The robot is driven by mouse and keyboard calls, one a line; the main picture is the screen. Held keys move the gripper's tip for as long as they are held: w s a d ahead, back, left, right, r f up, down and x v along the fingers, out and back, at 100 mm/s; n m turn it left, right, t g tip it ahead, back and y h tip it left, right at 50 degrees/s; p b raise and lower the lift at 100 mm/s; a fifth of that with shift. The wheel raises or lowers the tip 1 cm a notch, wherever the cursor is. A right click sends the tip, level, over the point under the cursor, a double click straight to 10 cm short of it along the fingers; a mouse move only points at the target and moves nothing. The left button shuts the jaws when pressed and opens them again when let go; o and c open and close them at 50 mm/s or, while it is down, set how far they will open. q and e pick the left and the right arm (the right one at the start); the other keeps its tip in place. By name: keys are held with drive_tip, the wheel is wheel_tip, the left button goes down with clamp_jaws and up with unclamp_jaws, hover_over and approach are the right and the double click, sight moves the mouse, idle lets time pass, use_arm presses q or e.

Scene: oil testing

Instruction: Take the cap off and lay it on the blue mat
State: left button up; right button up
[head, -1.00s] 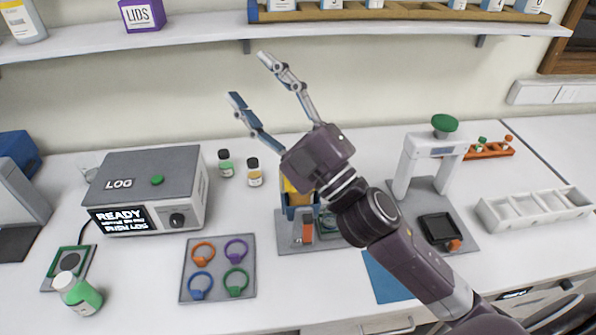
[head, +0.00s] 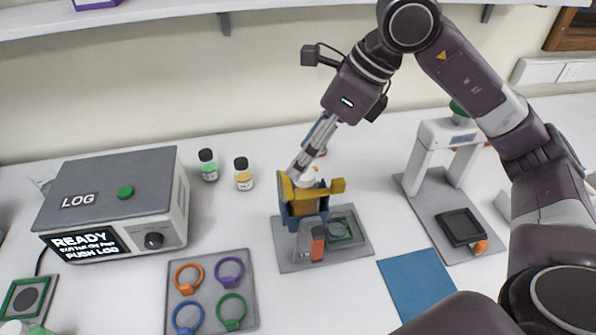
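A blue and yellow holder (head: 304,208) stands on a grey plate at the middle of the bench. A small whitish round top (head: 308,178) shows inside it; I cannot tell if it is a cap. My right gripper (head: 301,164) points down at this top from above and behind, with its fingertips close to it. Its fingers overlap in this view, so contact and opening are unclear. The blue mat (head: 418,285) lies flat and bare at the front edge, right of the holder. My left gripper is not in view.
Two small black-capped bottles (head: 208,165) (head: 243,174) stand behind the tray of coloured rings (head: 211,292). The LOG box (head: 115,200) is at left. A white press stand (head: 445,150) with a green knob is at right, partly behind my arm.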

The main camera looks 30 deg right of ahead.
sight(306, 174)
drive_tip(key=d+f, duration=0.1)
drive_tip(key=w+d+f+h, duration=0.1)
drive_tip(key=shift+d+f+p, duration=0.1)
drive_tip(key=shift+d+p, duration=0.2)
drive_tip(key=shift+p, duration=0.05)
drive_tip(key=x, duration=0.1)
drive_tip(key=p+x, duration=0.1)
drive_tip(key=x, duration=0.1)
drive_tip(key=p+x, duration=0.1)
drive_tip(key=shift+w+d+f, duration=0.2)
drive_tip(key=shift+d+f, duration=0.05)
drive_tip(key=shift+f, duration=0.1)
drive_tip(key=shift+w+f, duration=0.1)
drive_tip(key=shift+f, duration=0.2)
drive_tip(key=shift+a, duration=0.1)
drive_tip(key=shift+c, duration=0.5)
drive_tip(key=c, duration=0.8)
